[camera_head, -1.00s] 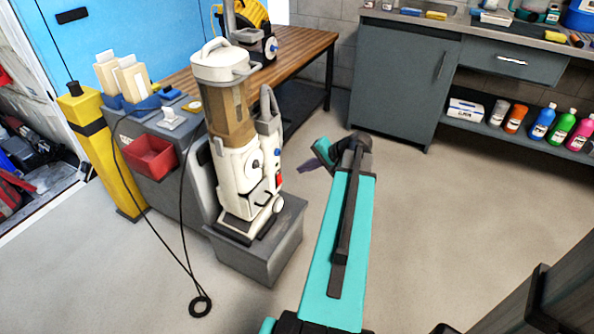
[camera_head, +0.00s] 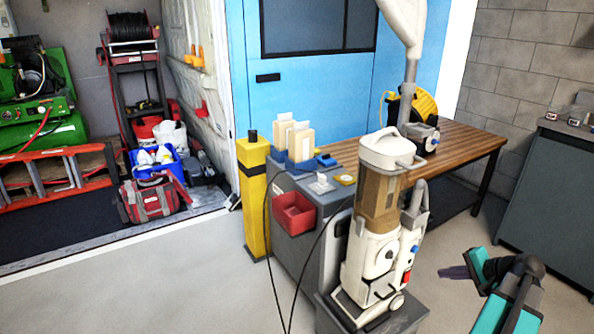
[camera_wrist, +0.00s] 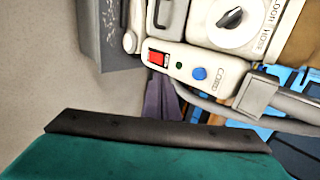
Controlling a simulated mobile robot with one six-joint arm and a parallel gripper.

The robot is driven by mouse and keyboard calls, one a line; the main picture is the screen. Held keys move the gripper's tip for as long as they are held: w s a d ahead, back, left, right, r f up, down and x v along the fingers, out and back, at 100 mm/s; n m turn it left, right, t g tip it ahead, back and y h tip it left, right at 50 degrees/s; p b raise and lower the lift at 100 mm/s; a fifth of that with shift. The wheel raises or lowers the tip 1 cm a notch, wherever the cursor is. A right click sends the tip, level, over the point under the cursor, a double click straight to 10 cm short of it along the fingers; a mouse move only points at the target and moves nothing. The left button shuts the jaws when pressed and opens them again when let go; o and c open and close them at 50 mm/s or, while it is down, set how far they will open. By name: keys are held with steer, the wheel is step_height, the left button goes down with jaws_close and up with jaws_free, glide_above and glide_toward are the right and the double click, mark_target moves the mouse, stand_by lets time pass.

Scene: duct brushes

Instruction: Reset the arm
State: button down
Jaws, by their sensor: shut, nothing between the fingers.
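My arm's teal wrist section (camera_head: 500,285) shows at the lower right of the head view. My gripper (camera_head: 446,271), with dark purple fingers, points left from it, just right of a cream vacuum-like machine (camera_head: 375,245). No object shows in the fingers. In the wrist view the closed fingers of my gripper (camera_wrist: 160,88) show beyond the black and teal edge, in front of the machine's panel (camera_wrist: 195,68) with a red switch and a blue button. Whether the fingers touch the machine cannot be told.
The machine stands on a grey base beside a yellow post (camera_head: 254,205) and a red bin (camera_head: 293,213). A wooden bench (camera_head: 455,138) is behind. Black cables hang at the cart's front. Open floor (camera_head: 150,290) lies at the left, with a ladder (camera_head: 60,175) and bags beyond.

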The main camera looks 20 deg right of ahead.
steer(key=w+a+f+n+g+y+p, duration=0.1)
steer(key=w+a+f+n+g+p, duration=0.3)
steer(key=a, duration=0.6)
steer(key=s+a+f+g+y+p, duration=0.1)
steer(key=a+f+p, duration=0.1)
steer(key=a+f, duration=0.65)
steer(key=w+a+f+n+g+y+p, duration=0.1)
steer(key=w+a+f+n+g+p, duration=0.15)
steer(key=a, duration=1.05)
steer(key=s+a+f+n+g+h+p, duration=0.2)
steer(key=s+a+n+g+p, duration=0.1)
steer(key=s+a, duration=0.6)
steer(key=s+a+f+n+g+h+p, duration=0.2)
steer(key=s+a+n+p, duration=0.4)
steer(key=s+a, duration=0.4)
steer(key=shift+s+a+f+g+h+p, duration=0.2)
steer(key=shift+s+f+g+h+p, duration=0.25)
steer(key=shift+f+g, duration=0.4)
